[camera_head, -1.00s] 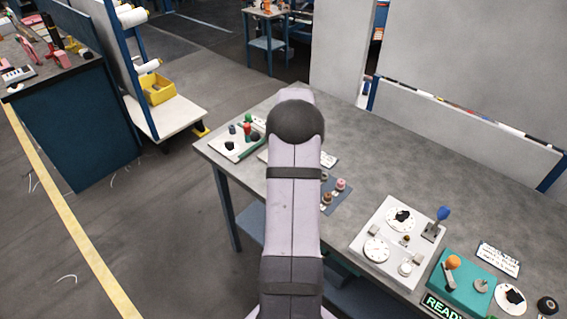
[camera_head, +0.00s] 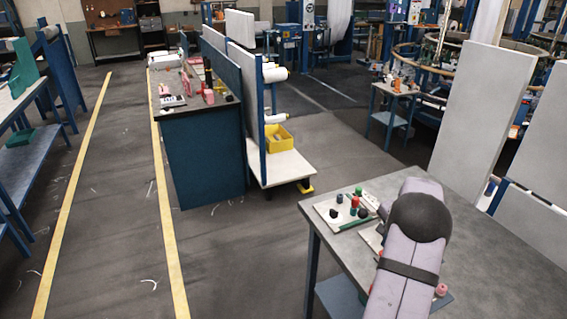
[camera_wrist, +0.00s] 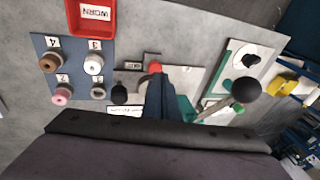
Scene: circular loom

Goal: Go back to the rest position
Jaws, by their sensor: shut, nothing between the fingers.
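My gripper (camera_wrist: 166,95) shows in the wrist view as narrow dark blue fingers, shut, with nothing held, above the grey table (camera_wrist: 225,35). A red-topped piece (camera_wrist: 155,68) appears just beyond its tips; I cannot tell whether they touch. In the head view my own arm stands at the lower right over the table (camera_head: 480,230), and the gripper is hidden behind it.
The wrist view shows a blue board (camera_wrist: 72,72) with numbered spools, a red tray (camera_wrist: 91,12) marked WORN and a white board (camera_wrist: 240,68) with a green edge. In the head view a shelf cart (camera_head: 280,165) with a yellow bin (camera_head: 277,138) stands left of the table; floor lies open between.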

